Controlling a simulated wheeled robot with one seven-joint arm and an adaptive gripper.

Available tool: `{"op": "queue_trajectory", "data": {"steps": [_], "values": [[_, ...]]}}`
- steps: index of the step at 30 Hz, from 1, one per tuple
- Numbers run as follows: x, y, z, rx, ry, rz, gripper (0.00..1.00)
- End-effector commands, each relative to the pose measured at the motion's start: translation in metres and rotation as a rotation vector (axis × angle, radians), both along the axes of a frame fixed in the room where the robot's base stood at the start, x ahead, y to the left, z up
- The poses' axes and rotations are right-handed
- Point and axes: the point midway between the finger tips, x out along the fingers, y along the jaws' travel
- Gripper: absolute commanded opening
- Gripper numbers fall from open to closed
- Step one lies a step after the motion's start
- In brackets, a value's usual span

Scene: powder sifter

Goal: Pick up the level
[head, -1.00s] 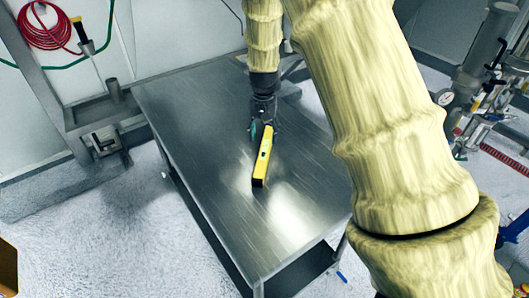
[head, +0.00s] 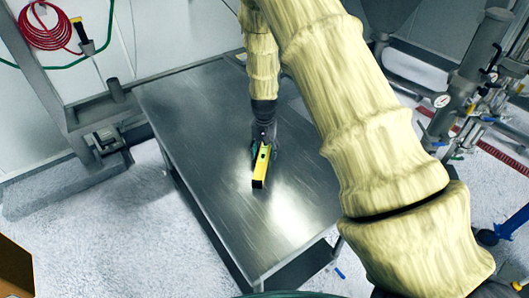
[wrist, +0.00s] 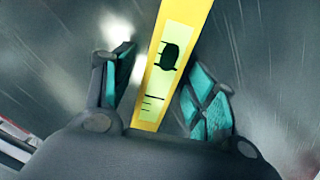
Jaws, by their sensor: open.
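The yellow level (head: 261,168) lies on the metal table (head: 200,130), near its middle. In the wrist view the level (wrist: 172,60) runs from the top edge down between my fingers, with a pale label and black markings on its upper face. My gripper (wrist: 160,95) is open, with one teal-padded finger on each side of the level. Gaps show between the level and both pads. In the head view my gripper (head: 263,146) is at the level's far end, partly hidden by the wrist and the level.
The table top around the level is clear. A grey stand (head: 105,135) is at the table's left, with a red hose (head: 45,25) on the wall above it. Metal pipework with a gauge (head: 442,100) stands at the right. A brown box (head: 14,268) is at the lower left.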

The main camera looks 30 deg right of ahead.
Motion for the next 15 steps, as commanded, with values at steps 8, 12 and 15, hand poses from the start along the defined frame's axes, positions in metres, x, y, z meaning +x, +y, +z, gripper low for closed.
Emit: {"op": "queue_trajectory", "data": {"steps": [8,12,15], "values": [[-0.0002,-0.0001,-0.0039,0.0,0.0,0.0,0.57],[-0.0003,-0.0001,-0.0038,0.0,0.0,0.0,0.43],[-0.0003,-0.0001,-0.0037,0.0,0.0,0.0,0.24]]}}
